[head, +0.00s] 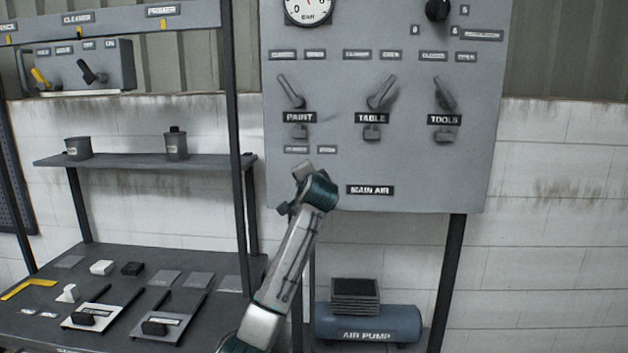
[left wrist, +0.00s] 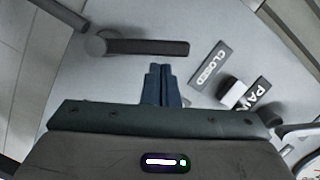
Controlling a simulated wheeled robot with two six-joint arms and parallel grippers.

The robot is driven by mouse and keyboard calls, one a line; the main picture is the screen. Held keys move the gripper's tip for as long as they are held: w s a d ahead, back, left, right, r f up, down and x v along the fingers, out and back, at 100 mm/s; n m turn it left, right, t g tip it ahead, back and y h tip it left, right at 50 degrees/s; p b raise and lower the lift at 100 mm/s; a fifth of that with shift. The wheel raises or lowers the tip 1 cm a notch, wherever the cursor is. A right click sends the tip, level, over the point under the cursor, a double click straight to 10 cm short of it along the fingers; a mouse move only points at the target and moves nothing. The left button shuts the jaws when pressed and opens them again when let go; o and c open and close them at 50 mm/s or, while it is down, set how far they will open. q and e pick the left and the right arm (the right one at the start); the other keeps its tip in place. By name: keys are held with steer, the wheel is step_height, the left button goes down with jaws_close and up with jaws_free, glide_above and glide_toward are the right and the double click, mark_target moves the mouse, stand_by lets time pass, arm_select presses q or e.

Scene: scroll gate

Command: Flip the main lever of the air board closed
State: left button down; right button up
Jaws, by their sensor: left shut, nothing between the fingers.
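The grey air board (head: 420,190) stands upright at centre right in the head view. The main lever, a dark bar on a round pivot, shows in the left wrist view (left wrist: 150,47); in the head view it is largely behind my left wrist. The bar tilts up and right on the board, leaning off the CLOSED label (left wrist: 210,66). My left gripper (left wrist: 158,70) is shut and empty. Its fingertips are beside the bar, just below it in the wrist picture; contact cannot be told. My right gripper is out of view.
Levers for PAINT (head: 291,91), TABLE (head: 382,92) and TOOLS (head: 444,92) sit above on the board. A gauge (head: 308,8) is at its top. A rack with a shelf (head: 140,160) stands left, and an air pump (head: 368,325) below.

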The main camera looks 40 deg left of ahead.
arm_select(q)
steer(key=shift+s+a, duration=0.25)
steer(key=shift+a, duration=0.2)
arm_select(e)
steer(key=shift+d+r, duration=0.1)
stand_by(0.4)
